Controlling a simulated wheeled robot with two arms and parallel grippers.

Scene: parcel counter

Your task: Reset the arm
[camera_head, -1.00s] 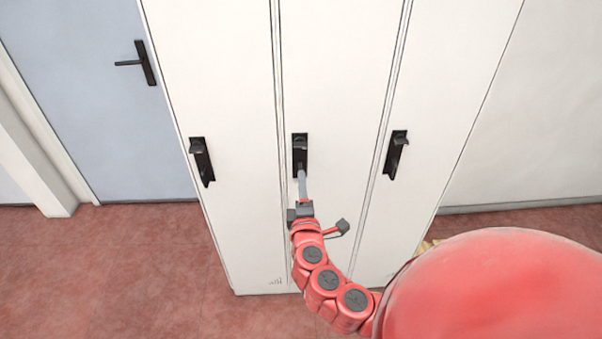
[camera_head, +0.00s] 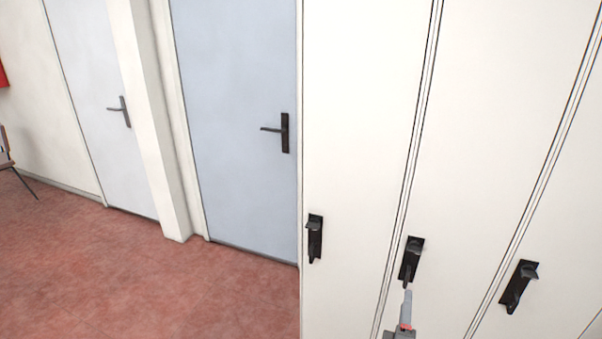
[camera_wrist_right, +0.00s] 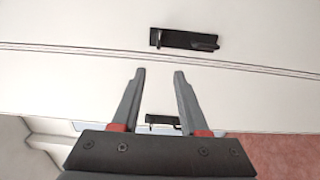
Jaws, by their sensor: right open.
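My right gripper (camera_head: 407,295) shows at the bottom of the head view, just below the middle locker's black handle (camera_head: 411,261). In the right wrist view my right gripper (camera_wrist_right: 159,72) has its two grey fingers spread with nothing between the tips. A black handle (camera_wrist_right: 190,40) lies beyond the tips there, apart from them. The rest of my right arm is below the head view. My left gripper is not in view.
White lockers (camera_head: 365,110) fill the right side, with a left handle (camera_head: 315,238) and a right handle (camera_head: 519,286). A blue door (camera_head: 235,90) and a paler door (camera_head: 95,80) are to the left. The red floor (camera_head: 130,270) at left is clear; a chair (camera_head: 8,160) stands at the far left edge.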

